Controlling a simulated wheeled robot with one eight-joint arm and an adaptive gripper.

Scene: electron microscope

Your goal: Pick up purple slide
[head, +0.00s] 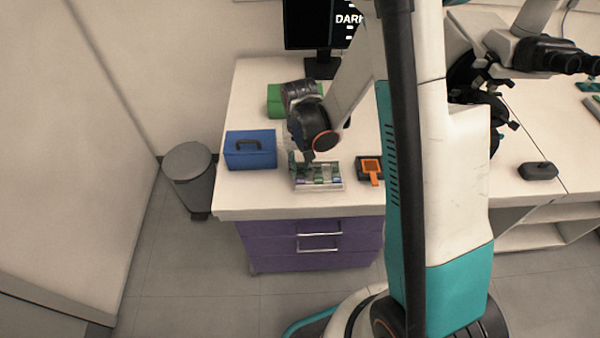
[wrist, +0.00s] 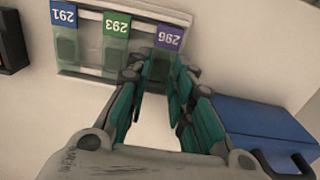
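The purple slide (wrist: 169,38), labelled 296, sits in the slide rack (wrist: 88,73) in the wrist view, at the right end of the visible row. A green slide (wrist: 116,25) labelled 293 and a blue slide (wrist: 63,14) labelled 291 stand to its left. My gripper (wrist: 163,72) has its teal-padded fingers on either side of the purple slide's glass part. The gap is about as wide as the slide, and contact is unclear. The fingers hide some of the glass. In the head view, my gripper (head: 305,159) points down at the rack (head: 318,189).
A blue box (head: 250,155) with a handle stands left of the rack; it also shows in the wrist view (wrist: 265,135). An orange and black device (head: 371,168) lies right of the rack. A green object (head: 275,99) and a monitor (head: 318,30) stand behind.

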